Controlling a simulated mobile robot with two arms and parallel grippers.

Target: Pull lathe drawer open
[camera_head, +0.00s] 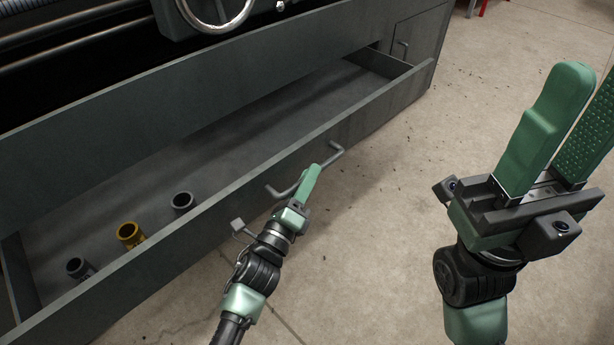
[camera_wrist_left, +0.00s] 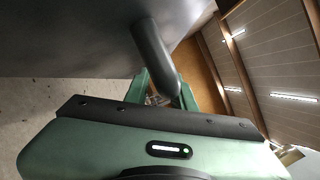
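The lathe drawer (camera_head: 380,115) is a long, grey, shallow drawer under the lathe, standing well open with its inside in view. Its bar handle (camera_head: 335,154) sits on the middle of the drawer front. My left gripper (camera_head: 310,175) is at this handle, its green fingers on either side of the bar. In the left wrist view the dark handle (camera_wrist_left: 156,55) runs down between the two fingers (camera_wrist_left: 160,90), which look closed on it; the exact contact is partly hidden. My right gripper (camera_head: 590,90) is raised at the right, open and empty.
The lathe's handwheel (camera_head: 214,12) is above. Bare concrete floor (camera_head: 400,200) lies free in front of the drawer.

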